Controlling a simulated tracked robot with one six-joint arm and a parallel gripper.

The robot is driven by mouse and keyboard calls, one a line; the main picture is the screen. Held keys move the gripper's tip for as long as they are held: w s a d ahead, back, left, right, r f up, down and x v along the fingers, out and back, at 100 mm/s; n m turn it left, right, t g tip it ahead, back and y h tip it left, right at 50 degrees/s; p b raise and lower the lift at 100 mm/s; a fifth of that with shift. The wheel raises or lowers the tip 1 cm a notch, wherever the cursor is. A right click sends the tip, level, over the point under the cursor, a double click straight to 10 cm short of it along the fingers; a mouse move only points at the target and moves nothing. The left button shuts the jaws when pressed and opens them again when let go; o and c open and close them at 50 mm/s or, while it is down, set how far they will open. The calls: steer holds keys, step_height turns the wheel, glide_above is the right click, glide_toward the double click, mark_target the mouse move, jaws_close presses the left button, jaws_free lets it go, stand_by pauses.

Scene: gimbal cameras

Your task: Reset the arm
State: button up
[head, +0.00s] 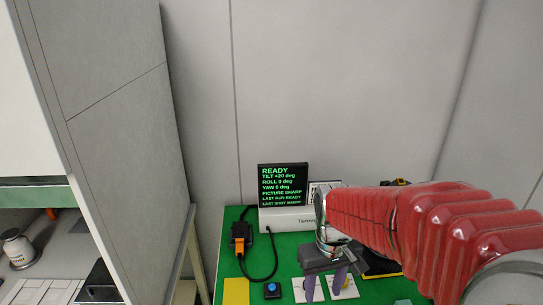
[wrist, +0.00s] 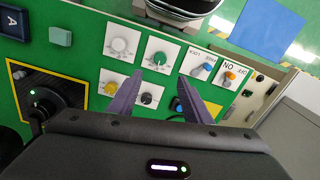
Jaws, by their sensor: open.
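My red-sleeved arm reaches in from the right in the head view. My gripper (head: 325,288) hangs over the green bench panel (head: 233,219), its purple fingers pointing down. In the wrist view my gripper (wrist: 155,108) is open, with its two purple fingers apart and nothing between them. The fingers show in front of the panel's white knob plates, hiding part of them. I cannot tell how high the fingertips are above the panel.
A black screen (head: 283,184) with green text reading READY stands at the back. An orange and black device (head: 240,236) with a cable, a blue button (head: 271,290) and a yellow square (head: 236,291) lie left of the gripper. A grey partition (head: 125,130) rises at left.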

steer(key=s+r+m+t, duration=0.2)
steer(key=s+r+t, duration=0.3)
steer(key=s+r, duration=0.5)
steer(key=shift+s+r+t, duration=0.3)
steer(key=shift+s+r, duration=0.05)
steer(key=shift+r, duration=0.25)
steer(key=shift+d, duration=0.1)
stand_by(5.1)
